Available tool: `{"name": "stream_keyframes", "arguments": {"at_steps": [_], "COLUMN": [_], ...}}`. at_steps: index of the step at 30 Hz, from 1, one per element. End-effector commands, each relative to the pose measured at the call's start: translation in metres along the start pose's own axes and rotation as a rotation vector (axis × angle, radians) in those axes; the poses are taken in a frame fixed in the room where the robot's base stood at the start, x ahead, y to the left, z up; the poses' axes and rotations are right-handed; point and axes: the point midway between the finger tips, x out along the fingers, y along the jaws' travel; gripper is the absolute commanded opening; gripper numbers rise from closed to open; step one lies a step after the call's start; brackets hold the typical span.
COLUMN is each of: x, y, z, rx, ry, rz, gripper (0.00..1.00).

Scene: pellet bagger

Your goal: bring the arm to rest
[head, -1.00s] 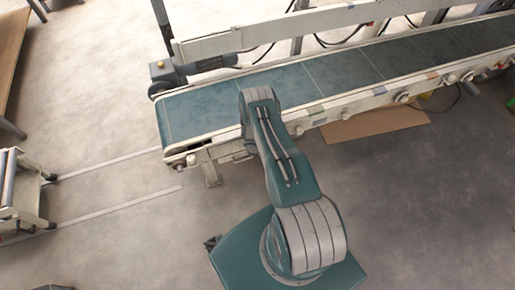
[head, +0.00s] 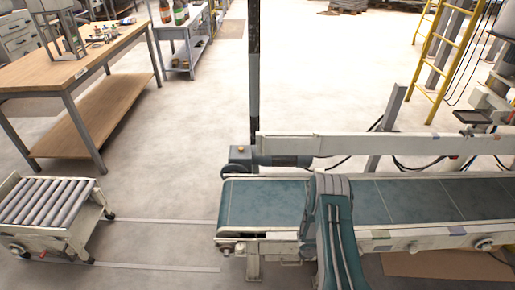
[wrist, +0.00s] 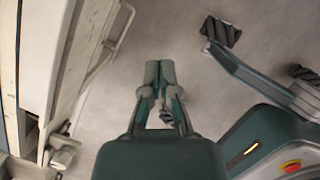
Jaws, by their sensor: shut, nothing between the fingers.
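My gripper (wrist: 160,75) shows in the wrist view with its two fingers together, shut and empty above the bare floor. In the head view my arm rises from the bottom edge in front of the conveyor, and the gripper itself is out of that view. The conveyor (head: 265,205) has a teal belt and a cream frame. In the wrist view a cream frame with a bar, which looks like the conveyor's side (wrist: 85,55), stands close to the left of my gripper, apart from it.
A roller cart (head: 88,225) stands at the left. A wooden workbench (head: 125,57) and a shelf with bottles (head: 190,50) stand behind it. A yellow ladder (head: 440,60) is at the back right. The floor between cart and conveyor is clear, with pale lines (head: 165,220).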

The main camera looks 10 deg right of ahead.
Motion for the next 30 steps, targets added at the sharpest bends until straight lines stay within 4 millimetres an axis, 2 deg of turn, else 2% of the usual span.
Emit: {"name": "stream_keyframes", "arguments": {"at_steps": [2,5,9,15,22,30], "x": [-0.009,-0.039,-0.101,-0.191,-0.293,-0.404], "y": [0.006,0.021,0.044,0.063,0.068,0.052], "z": [0.007,0.027,0.06,0.092,0.11,0.108], "rx": [0.021,0.09,0.241,0.463,0.721,1.019], "ry": [-0.014,-0.054,-0.123,-0.196,-0.24,-0.236], "rz": [0.006,0.022,0.053,0.1,0.161,0.231], "gripper": [0.0,0.0,0.0,0.0,0.0,0.0]}}
